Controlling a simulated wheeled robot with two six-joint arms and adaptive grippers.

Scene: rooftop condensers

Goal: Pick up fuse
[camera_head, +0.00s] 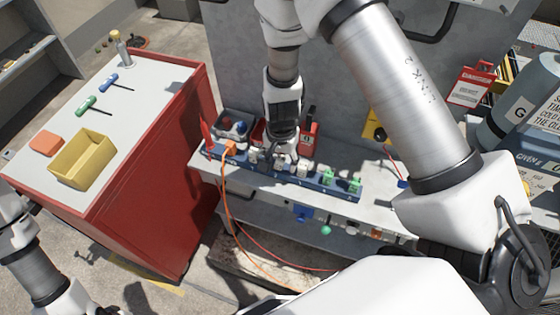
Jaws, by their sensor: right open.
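My right gripper (284,158) reaches down from above to the dark blue strip (318,184) on the grey ledge. Its fingers are open and sit among small white blocks on that strip. A white block (303,170) stands just right of the fingers and another (253,155) just left. I cannot tell for sure which of these is the fuse, and the gripper hides part of the strip. Of my left arm only links show at the lower left, and its gripper is out of view.
Green connectors (354,185) stand at the strip's right end, and an orange plug (230,146) with its cable hangs at the left. A grey tank (505,110) stands right.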

